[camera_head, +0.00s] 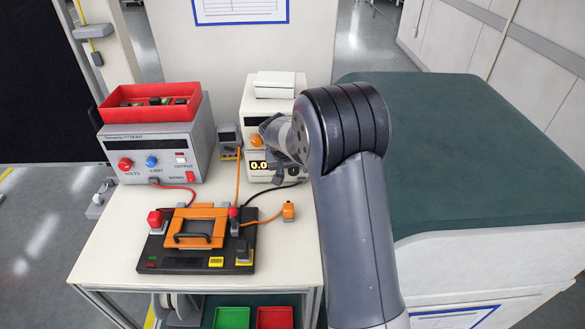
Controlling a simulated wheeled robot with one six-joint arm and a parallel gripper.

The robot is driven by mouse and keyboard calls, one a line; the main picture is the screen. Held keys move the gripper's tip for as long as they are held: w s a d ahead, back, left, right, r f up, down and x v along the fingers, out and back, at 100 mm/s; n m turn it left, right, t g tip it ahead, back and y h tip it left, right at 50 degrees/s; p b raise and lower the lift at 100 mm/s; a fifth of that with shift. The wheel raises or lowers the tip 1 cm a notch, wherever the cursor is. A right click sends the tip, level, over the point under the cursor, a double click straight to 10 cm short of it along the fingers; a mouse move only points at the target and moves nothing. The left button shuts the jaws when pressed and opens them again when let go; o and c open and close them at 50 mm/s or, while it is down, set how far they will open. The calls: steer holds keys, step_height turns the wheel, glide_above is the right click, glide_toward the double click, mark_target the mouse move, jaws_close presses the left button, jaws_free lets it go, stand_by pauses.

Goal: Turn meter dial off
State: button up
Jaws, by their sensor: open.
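The meter (252,112) is a cream box at the back right of the white trolley top. My gripper (272,146) is at the front of the meter, close to the dial, and is open. My arm hides the meter's right side and most of the fingers. I cannot tell whether the fingers touch the dial.
A power supply (150,150) with a red bin (150,103) on top stands at the left. A black and orange fixture (195,255) with cables sits in front. A white box (275,84) lies on the meter. A green-topped cabinet (470,150) is at the right.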

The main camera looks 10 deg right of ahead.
steer(key=c, duration=1)
steer(key=shift+o, duration=0.2)
steer(key=shift+f, duration=0.1)
steer(key=shift+a+f+h+b, duration=0.2)
steer(key=shift+h+b, duration=0.5)
steer(key=shift+b, duration=0.5)
steer(key=h+b, duration=0.2)
steer(key=shift+w+a+f+n+g+b, duration=0.1)
steer(key=shift+a+n+g+b, duration=0.1)
steer(key=shift+n+g+b, duration=0.15)
steer(key=shift+a+n+h+b, duration=0.1)
steer(key=shift+n+h+b, duration=0.25)
steer(key=shift+h+b, duration=0.75)
steer(key=shift+a+n+h+b, duration=0.1)
steer(key=shift+n+h+b, duration=0.2)
steer(key=shift+h+b, duration=0.75)
steer(key=shift+h+p, duration=0.35)
steer(key=shift+h, duration=0.1)
steer(key=o, duration=1)
steer(key=shift+c, duration=0.2)
